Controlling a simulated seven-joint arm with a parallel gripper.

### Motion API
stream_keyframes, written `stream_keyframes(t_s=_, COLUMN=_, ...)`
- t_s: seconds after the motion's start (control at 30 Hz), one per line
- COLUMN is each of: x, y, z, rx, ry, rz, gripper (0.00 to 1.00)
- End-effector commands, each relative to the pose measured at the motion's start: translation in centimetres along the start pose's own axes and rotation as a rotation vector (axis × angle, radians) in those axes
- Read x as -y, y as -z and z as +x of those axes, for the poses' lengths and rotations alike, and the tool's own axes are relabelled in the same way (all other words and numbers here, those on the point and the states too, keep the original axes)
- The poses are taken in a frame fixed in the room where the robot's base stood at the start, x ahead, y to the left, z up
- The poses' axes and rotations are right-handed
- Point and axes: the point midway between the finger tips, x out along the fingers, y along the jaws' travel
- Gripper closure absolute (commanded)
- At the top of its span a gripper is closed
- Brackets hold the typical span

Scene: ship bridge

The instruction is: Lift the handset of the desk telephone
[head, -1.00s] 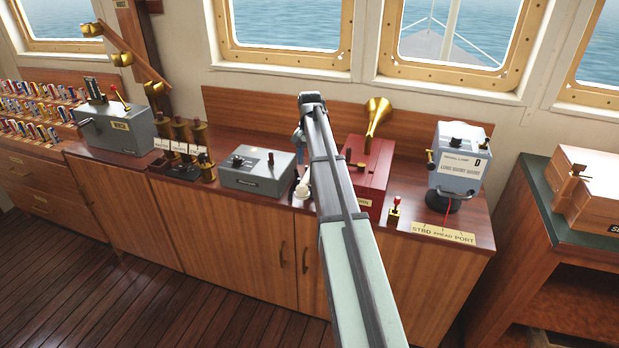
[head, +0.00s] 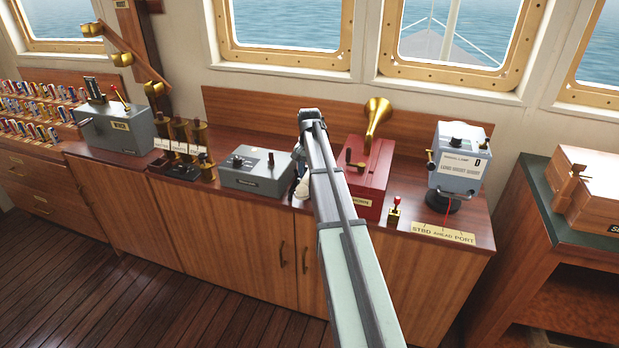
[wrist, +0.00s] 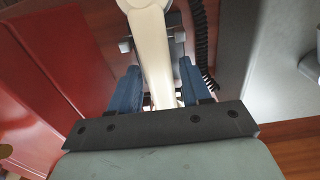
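The cream telephone handset (wrist: 157,60) runs between the two blue fingers of my gripper (wrist: 160,82) in the wrist view. The fingers stand on either side of it, with narrow gaps seeming to show, so my gripper looks open around it. The handset lies over a dark cradle part with pale prongs (wrist: 126,45). In the head view my arm hides most of the telephone. Only a small pale part of it (head: 301,190) shows left of the arm, below my gripper (head: 299,165).
A grey box with knobs (head: 257,168) stands close on the left, and a red box with a brass horn (head: 368,175) close on the right. A dark coiled cord (wrist: 201,40) hangs beside the handset. A signal lamp (head: 459,165) stands farther right on the wooden console.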

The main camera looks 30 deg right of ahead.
Motion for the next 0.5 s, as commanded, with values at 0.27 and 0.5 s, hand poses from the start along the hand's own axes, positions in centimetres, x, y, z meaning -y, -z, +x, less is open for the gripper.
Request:
stream_keyframes(t_s=0.27, x=0.01, y=0.00, z=-0.02, rx=0.000, ry=0.000, rz=0.000, gripper=0.80)
stream_keyframes(t_s=0.5, x=0.01, y=0.00, z=-0.02, rx=0.000, ry=0.000, rz=0.000, gripper=1.00)
